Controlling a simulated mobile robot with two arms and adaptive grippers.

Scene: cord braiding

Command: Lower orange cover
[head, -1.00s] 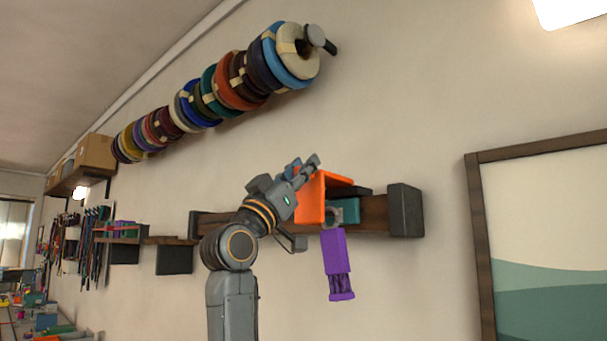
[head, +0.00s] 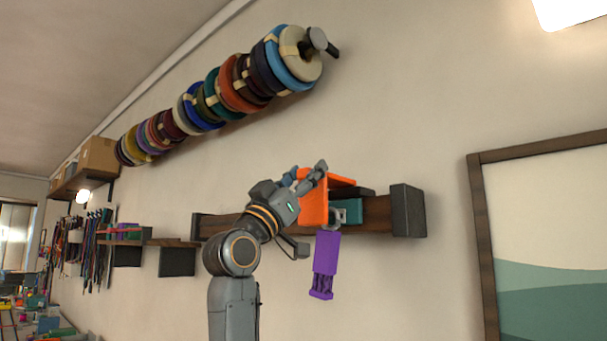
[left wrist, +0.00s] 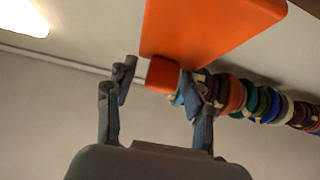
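The orange cover (head: 314,206) stands upright at the left front of a teal device (head: 347,212) on the wooden wall shelf, in the head view. In the left wrist view the cover (left wrist: 205,28) fills the top middle, with a small orange block at its lower edge. My left gripper (head: 305,176) is at the cover's upper edge. In the left wrist view its fingers (left wrist: 155,100) stand wide apart, with the orange block between them, closer to the right finger. Contact cannot be told. My right gripper is not in view.
A purple piece (head: 325,262) hangs tilted below the device. A dark shelf bracket (head: 407,211) is at right. Several cord spools (head: 235,88) hang on a rod above. A framed picture (head: 545,240) is on the right wall. The wall between is bare.

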